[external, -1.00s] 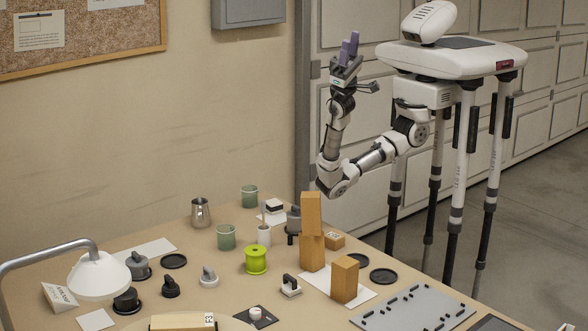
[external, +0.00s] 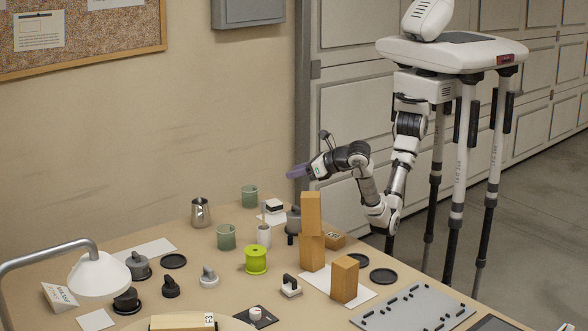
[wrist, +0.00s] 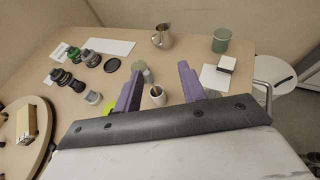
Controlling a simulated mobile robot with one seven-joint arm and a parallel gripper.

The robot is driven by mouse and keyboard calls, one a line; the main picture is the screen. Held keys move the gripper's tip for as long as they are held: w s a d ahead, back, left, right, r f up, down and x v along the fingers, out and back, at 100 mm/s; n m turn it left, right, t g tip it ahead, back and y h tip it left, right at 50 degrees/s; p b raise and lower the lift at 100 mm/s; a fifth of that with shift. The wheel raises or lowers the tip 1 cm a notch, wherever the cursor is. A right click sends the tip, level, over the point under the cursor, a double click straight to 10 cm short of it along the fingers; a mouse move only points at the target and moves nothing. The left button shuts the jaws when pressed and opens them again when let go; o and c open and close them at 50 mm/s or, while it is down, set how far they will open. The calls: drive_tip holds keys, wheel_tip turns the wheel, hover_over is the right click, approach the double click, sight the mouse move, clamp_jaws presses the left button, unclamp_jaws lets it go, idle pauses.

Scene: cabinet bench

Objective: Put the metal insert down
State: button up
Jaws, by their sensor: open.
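My gripper (external: 291,173) is open, its purple fingers pointing left above the back of the table. In the wrist view my gripper (wrist: 157,69) has its fingers apart, with nothing held between them. A white cup (external: 264,235) stands on the table below and left of the fingers; it also shows between them in the wrist view (wrist: 157,98). A thin grey upright piece (external: 263,212) shows just above the cup's rim. It may be the metal insert, but I cannot tell whether it rests in the cup.
Green cups (external: 226,237) (external: 249,196), a metal pitcher (external: 201,212) and a lime spool (external: 256,260) stand near the white cup. Tall wooden blocks (external: 311,213) rise at the right. A lamp (external: 98,275) and several knobs occupy the left.

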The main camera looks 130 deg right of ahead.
sight(290, 236)
wheel_tip(290, 236, down, 19)
drive_tip(key=shift+f+p, duration=0.2)
drive_tip(key=shift+p, duration=0.2)
wheel_tip(290, 236, down, 2)
drive_tip(key=shift+f+p, duration=0.25)
drive_tip(key=shift+p, duration=0.05)
drive_tip(key=shift+p+x, duration=0.6)
drive_tip(key=shift+x, duration=0.55)
drive_tip(key=shift+w+d+f, duration=0.15)
drive_tip(key=shift+d+f, duration=0.2)
drive_tip(key=shift+f, duration=0.1)
clamp_jaws()
